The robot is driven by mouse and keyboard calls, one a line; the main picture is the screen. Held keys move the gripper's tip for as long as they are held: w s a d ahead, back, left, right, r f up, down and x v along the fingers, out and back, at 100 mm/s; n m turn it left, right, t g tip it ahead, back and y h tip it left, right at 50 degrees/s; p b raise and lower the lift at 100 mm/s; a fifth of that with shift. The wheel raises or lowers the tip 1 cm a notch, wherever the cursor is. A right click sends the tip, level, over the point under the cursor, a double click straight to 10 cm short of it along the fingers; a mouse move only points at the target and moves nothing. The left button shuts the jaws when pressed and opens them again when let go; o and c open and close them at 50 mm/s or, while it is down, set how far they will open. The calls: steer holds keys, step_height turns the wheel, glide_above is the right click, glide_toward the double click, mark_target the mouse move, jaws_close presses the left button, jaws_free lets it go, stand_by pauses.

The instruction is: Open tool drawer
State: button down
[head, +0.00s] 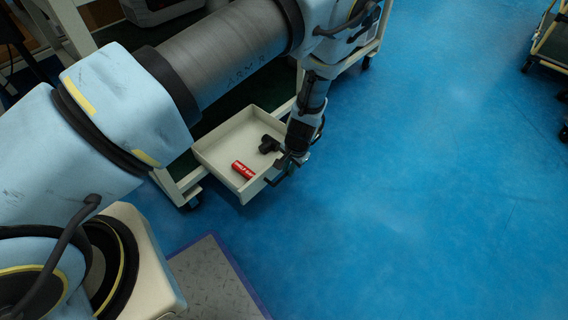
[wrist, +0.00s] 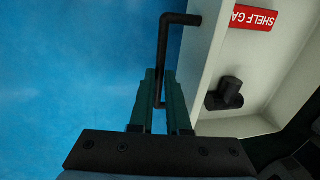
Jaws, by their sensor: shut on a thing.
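The tool drawer (head: 224,142) is a cream open-topped drawer that stands pulled out from under a cart in the head view. Its front wall also shows in the wrist view (wrist: 207,60). A black bar handle (wrist: 163,50) is fixed to the outside of that wall. My gripper (wrist: 160,90) has its green fingers shut around the handle near one end. In the head view my gripper (head: 284,172) is at the drawer's front edge, where the wrist partly hides the handle.
The blue floor (head: 420,180) in front and to the right is clear. A grey mat (head: 212,285) lies at the lower left. Another cart (head: 548,45) stands at the far right.

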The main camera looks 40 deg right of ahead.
steer(key=shift+d, duration=0.1)
steer(key=c, duration=0.9)
jaws_free()
steer(key=r, duration=0.3)
steer(key=s+r+p, duration=0.1)
steer(key=r, duration=0.3)
steer(key=s+r+p, duration=0.1)
steer(key=r, duration=0.2)
steer(key=shift+d+r, duration=0.15)
steer(key=shift+r, duration=0.15)
